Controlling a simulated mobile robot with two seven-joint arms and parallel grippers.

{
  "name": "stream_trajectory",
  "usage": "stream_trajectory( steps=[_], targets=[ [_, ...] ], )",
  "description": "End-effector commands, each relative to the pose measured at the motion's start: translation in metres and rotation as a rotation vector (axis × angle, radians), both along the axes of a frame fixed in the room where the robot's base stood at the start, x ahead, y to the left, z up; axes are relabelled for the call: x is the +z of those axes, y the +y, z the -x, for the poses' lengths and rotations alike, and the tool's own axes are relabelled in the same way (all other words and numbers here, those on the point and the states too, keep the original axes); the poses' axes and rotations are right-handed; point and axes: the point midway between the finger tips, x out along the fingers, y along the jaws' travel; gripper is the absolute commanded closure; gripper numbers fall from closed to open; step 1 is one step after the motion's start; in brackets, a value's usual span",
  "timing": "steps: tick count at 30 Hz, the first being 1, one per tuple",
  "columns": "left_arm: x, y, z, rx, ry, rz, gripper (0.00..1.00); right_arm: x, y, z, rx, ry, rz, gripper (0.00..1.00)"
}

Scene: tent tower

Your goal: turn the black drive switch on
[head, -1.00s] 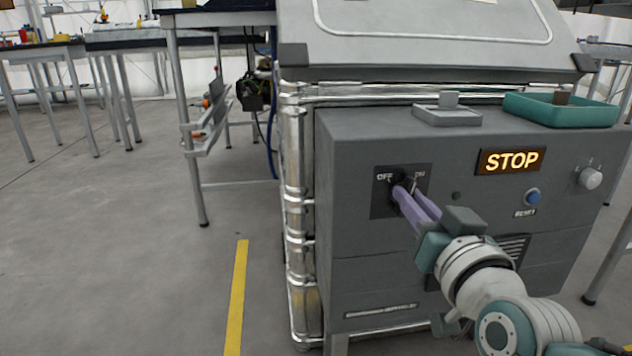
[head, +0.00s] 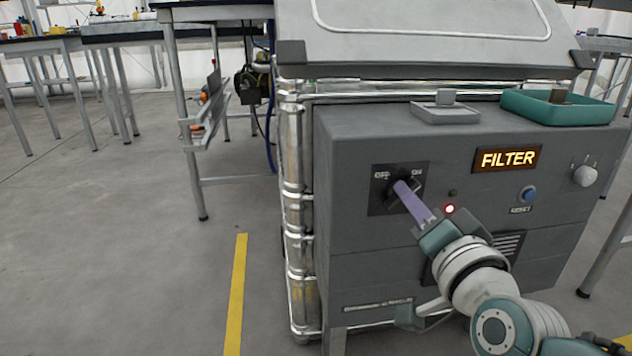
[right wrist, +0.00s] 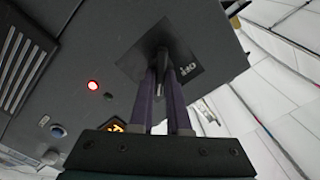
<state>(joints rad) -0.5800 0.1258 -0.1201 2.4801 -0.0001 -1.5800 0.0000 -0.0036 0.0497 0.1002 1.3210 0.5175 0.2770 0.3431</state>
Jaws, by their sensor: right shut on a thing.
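The black drive switch (right wrist: 162,60) is a small lever on a dark plate (head: 376,204) marked OFF on the left and ON on the right, on the grey cabinet front. My right gripper (head: 399,187) reaches it from the lower right with its purple fingers. In the right wrist view my right gripper (right wrist: 163,78) has one finger on each side of the lever and is shut on it. The fingers hide most of the lever in the head view, so I cannot tell which way it points. My left gripper is not in view.
The cabinet's display (head: 508,158) reads FILTER. A red lamp (head: 449,209) is lit near my wrist. A blue reset button (head: 528,194) and a grey knob (head: 585,175) sit to the right. A grey tray (head: 445,113) and a green tray (head: 560,108) stand on top.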

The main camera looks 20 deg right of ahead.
Motion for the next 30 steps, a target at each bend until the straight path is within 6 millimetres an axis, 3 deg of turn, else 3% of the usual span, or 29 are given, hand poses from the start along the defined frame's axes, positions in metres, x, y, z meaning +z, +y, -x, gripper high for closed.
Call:
stream_trajectory(
  steps=[12, 13, 20, 30],
  targets=[
    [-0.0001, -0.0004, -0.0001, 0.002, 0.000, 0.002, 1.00, -0.0016, 0.0002, 0.0004, 0.001, 0.002, -0.011, 1.00],
    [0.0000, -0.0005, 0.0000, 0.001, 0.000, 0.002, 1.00, -0.0016, 0.0002, 0.0004, 0.001, 0.002, -0.011, 0.83],
    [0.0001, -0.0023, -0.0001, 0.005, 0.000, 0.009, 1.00, -0.0009, 0.0001, 0.0003, 0.000, 0.001, -0.008, 0.57],
    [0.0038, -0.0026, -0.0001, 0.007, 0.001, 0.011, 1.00, 0.0003, 0.0013, 0.0053, 0.000, 0.001, -0.007, 0.55]
  ],
)
